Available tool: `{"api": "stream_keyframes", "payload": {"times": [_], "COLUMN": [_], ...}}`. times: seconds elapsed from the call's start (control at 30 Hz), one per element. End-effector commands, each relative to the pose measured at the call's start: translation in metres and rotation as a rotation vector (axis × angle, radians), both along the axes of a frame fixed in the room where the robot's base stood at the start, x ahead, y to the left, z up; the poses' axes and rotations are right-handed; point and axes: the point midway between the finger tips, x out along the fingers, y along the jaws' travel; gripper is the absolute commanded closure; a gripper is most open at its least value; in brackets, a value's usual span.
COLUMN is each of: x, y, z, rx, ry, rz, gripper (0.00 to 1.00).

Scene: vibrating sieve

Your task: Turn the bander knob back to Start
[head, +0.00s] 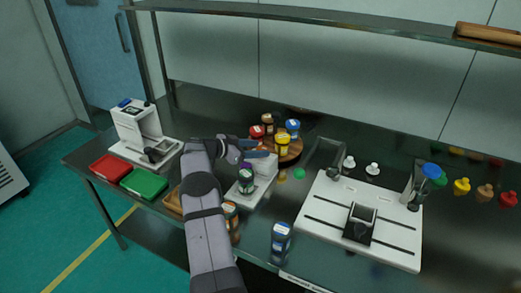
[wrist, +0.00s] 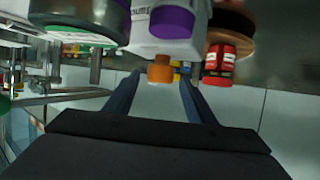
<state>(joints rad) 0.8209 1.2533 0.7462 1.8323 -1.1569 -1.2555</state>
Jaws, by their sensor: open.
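My gripper (head: 261,149) is above a low white unit (head: 264,181) near the table's middle; its fingers are apart and empty. A dark jar with a green label (head: 246,183) stands at that unit's left end. In the wrist view, the open fingers (wrist: 160,95) point toward a white body with partial lettering (wrist: 150,42). A purple round part (wrist: 172,22) and a smaller orange part (wrist: 160,72) show ahead of them, the orange one between the finger lines. No knob marking or Start label is legible, so I cannot tell which part is the bander knob.
A wooden turntable (head: 291,151) with several capped jars stands just behind my gripper. A larger white machine (head: 398,244) is at right. Another white device (head: 130,122), a red tray (head: 110,168) and a green tray (head: 144,184) are at left. A shelf (head: 330,20) runs above the table.

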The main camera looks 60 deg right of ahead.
Motion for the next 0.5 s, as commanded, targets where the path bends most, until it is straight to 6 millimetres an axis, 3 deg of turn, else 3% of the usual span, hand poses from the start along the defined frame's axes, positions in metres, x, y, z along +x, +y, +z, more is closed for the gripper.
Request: {"api": "stream_keyframes", "payload": {"times": [0.23,0.5], "x": [0.017,0.023], "y": [0.028,0.040], "z": [0.013,0.019], "rx": [-0.002,0.000], "ry": [-0.001,0.001], "rz": [0.001,0.000], "gripper": [0.50,0.50]}}
